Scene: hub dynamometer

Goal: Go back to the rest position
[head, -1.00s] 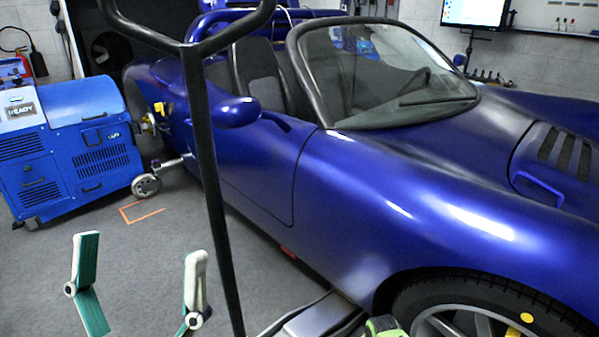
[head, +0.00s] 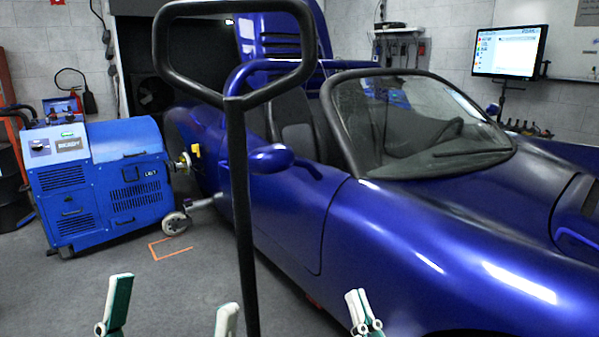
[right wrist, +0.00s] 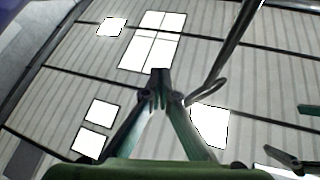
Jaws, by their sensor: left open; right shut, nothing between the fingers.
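My left gripper (head: 174,293) is at the bottom of the head view. Its two green-and-white fingers stand wide apart with nothing between them. My right gripper (head: 357,295) is further right at the bottom edge, its fingers together and empty, in front of the blue car's side. In the right wrist view the right gripper's fingers (right wrist: 160,78) meet at their tips and point up toward the ceiling. Green finger parts at that view's right edge look like my left gripper. The arms below the grippers are mostly out of view.
A black handle on a pole (head: 240,180) rises close in front, between the grippers. The blue car (head: 400,240) fills the right side. A blue dynamometer unit (head: 105,185) stands by its rear wheel area. A monitor (head: 509,51) is at the back right. Grey floor is free at lower left.

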